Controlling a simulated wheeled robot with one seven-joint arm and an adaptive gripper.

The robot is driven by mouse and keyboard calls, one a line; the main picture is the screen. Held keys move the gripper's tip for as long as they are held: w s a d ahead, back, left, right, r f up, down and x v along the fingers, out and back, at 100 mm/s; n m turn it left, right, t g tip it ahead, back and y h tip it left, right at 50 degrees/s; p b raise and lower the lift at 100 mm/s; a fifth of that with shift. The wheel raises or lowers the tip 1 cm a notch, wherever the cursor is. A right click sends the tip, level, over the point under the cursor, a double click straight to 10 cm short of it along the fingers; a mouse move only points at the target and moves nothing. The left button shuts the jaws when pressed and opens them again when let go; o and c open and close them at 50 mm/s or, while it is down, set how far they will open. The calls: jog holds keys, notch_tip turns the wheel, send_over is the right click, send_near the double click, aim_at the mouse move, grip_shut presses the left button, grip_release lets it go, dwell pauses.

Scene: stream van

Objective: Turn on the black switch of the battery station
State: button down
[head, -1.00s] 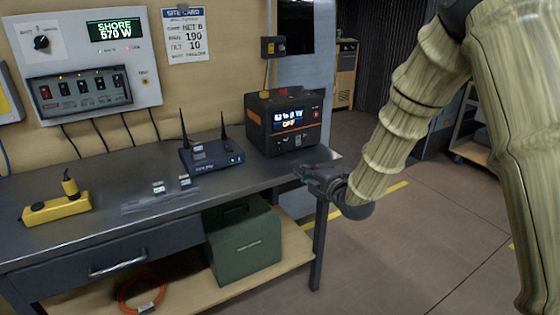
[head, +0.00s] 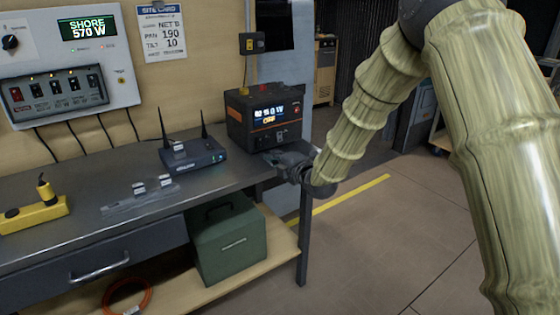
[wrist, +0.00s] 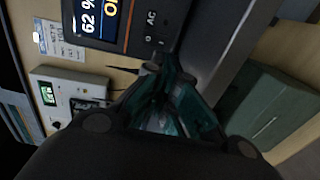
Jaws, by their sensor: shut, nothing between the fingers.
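The battery station (head: 240,125) is a dark box with orange trim at the right end of the bench. In the wrist view the station's front (wrist: 135,38) carries an AC label with O and I marks, and the switch itself seems hidden by the fingers. My gripper (head: 277,158) is shut and empty, just in front of and below the station's front face.
A router (head: 193,154) with two antennas stands left of the station on the bench (head: 120,165). A green case (head: 230,245) stands on the shelf below. A wall panel (head: 75,60) hangs behind. The floor right of the bench is clear.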

aim_at(256, 147)
jog(key=x, duration=0.8)
jog(key=shift+w+a+f+b, duration=0.15)
jog(key=shift+f+b, duration=0.2)
jog(key=shift+b, duration=0.65)
jog(key=shift+r, duration=0.35)
jog(key=shift+f, duration=0.1)
jog(key=shift+s+f, duration=0.1)
jog(key=shift+s, duration=0.25)
jog(key=s+d+f, duration=0.1)
jog(key=s+d, duration=0.6)
jog(key=s, duration=0.4)
jog(key=shift+f, duration=0.3)
